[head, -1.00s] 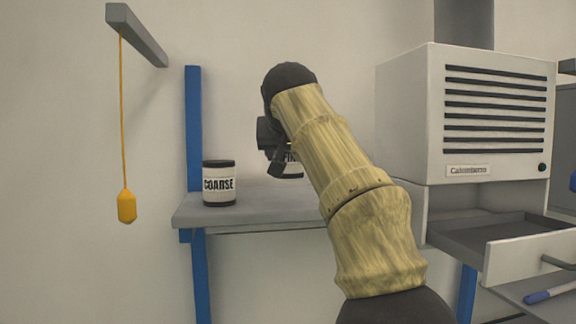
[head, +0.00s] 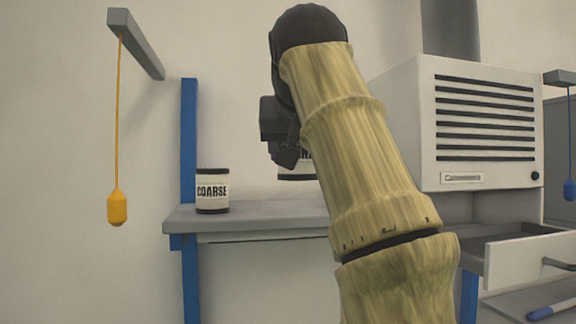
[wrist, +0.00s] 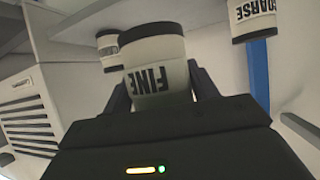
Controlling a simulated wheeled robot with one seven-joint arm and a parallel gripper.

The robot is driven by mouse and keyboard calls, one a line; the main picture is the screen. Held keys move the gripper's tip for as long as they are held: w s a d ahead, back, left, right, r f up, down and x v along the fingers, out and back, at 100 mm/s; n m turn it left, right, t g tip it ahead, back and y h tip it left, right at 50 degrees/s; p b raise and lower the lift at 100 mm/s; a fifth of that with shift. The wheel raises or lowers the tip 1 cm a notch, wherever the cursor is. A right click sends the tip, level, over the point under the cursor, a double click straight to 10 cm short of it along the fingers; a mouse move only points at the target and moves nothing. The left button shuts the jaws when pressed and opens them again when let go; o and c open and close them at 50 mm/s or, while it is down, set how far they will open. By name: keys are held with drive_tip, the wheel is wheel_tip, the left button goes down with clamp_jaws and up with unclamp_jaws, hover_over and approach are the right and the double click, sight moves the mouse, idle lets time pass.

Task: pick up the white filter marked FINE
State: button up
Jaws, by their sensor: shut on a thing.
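The white filter marked FINE (wrist: 160,78), with dark end bands, stands between the two dark fingers of my gripper (wrist: 158,88) in the wrist view. My gripper is shut on it. In the head view the gripper (head: 284,140) and part of the FINE filter (head: 298,169) show above the grey shelf (head: 265,216); my arm hides the rest of the filter. The filter looks clear of the shelf. A similar white filter marked COARSE (head: 212,191) stands upright on the shelf's left part. It also shows in the wrist view (wrist: 252,22).
Another white canister (wrist: 109,46) shows behind the FINE filter in the wrist view. A white vented cabinet (head: 480,120) stands right, above an open drawer (head: 530,258). A yellow weight (head: 117,207) hangs left and a blue one (head: 570,190) far right.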

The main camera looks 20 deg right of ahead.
drive_tip(key=s+a+b, duration=0.1)
drive_tip(key=s, duration=0.6)
drive_tip(key=shift+s+a, duration=0.15)
drive_tip(key=shift+a, duration=0.1)
